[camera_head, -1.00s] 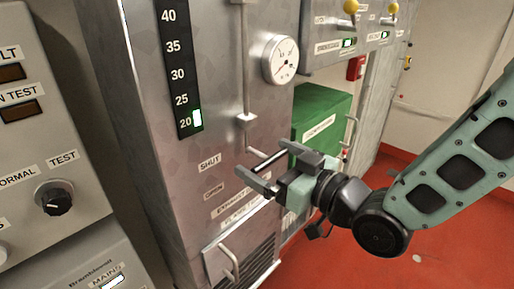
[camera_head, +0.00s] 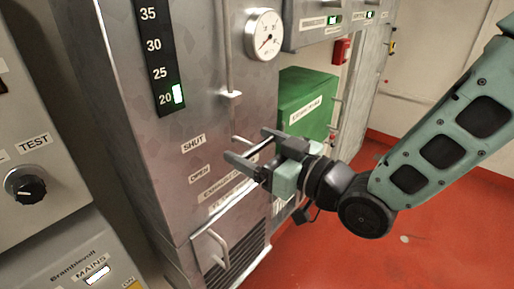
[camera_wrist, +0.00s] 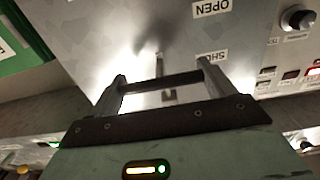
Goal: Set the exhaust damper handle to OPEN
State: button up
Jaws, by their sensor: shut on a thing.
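The exhaust damper handle is a dark bar (camera_head: 262,147) standing out from the metal cabinet front, to the right of the SHUT label (camera_head: 193,143) and OPEN label (camera_head: 199,174). My gripper (camera_head: 250,148) is shut on it, with one finger at each end of the bar. In the wrist view the bar (camera_wrist: 160,82) spans between the two fingers, closer to the SHUT label (camera_wrist: 212,55) than to the OPEN label (camera_wrist: 211,7). The handle's mount on the cabinet is partly hidden by my gripper.
A vertical rod with a bracket (camera_head: 231,97) runs down the cabinet above the handle. A round gauge (camera_head: 263,35) is higher up. A green box (camera_head: 306,100) stands behind to the right. A cabinet pull handle (camera_head: 215,247) is below. Red floor (camera_head: 400,255) is open at right.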

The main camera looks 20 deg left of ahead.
notch_tip(320, 180, down, 6)
jog(key=b, duration=0.5)
jog(key=shift+r, duration=0.15)
jog(key=shift+s+d, duration=0.1)
jog(key=o, duration=1.3)
